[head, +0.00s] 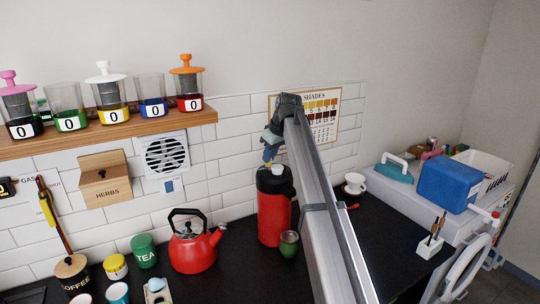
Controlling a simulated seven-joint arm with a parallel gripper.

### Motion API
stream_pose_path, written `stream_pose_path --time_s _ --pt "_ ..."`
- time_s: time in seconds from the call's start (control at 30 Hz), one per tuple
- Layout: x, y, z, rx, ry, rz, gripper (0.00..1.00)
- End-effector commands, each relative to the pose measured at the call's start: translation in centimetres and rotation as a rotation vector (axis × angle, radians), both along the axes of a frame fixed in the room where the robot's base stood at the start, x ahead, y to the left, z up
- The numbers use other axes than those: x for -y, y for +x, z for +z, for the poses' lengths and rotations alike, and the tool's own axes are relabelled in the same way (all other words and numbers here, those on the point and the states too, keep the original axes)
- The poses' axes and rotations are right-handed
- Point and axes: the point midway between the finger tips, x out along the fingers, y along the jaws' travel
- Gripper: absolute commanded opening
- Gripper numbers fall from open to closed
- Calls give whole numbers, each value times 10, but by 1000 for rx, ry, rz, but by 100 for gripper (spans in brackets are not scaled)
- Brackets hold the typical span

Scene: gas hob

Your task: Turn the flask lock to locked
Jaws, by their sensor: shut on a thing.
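The red flask (274,215) with a black top stands upright on the dark counter, right of the middle of the head view. My gripper (268,163) points down at the flask's top and is shut on the flask lock there. The lock is small and mostly hidden by my gripper, so I cannot read its position. A small pale part (279,170) shows on the flask's top, right beside my fingers. My arm crosses in front of the flask's right side.
A red kettle (193,249) stands left of the flask, and a small green cup (289,244) is close to its foot. A white cup (355,184) and a blue box (447,187) are to the right. A shelf (150,121) with jars is at upper left.

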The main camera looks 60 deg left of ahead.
Motion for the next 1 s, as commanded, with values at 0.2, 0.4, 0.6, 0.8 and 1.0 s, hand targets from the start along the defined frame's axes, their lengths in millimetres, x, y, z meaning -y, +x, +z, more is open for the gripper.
stream_pose_path --time_s 0.2,0.4,0.6,0.8,1.0 --pt "0 -3 0 0 2 -205 0" --pt "0 -3 0 1 1 -394 0" --pt "0 -3 0 1 1 -583 0" --pt "-1 -3 1 1 1 -751 0" --pt "-1 -3 1 1 0 -881 0"
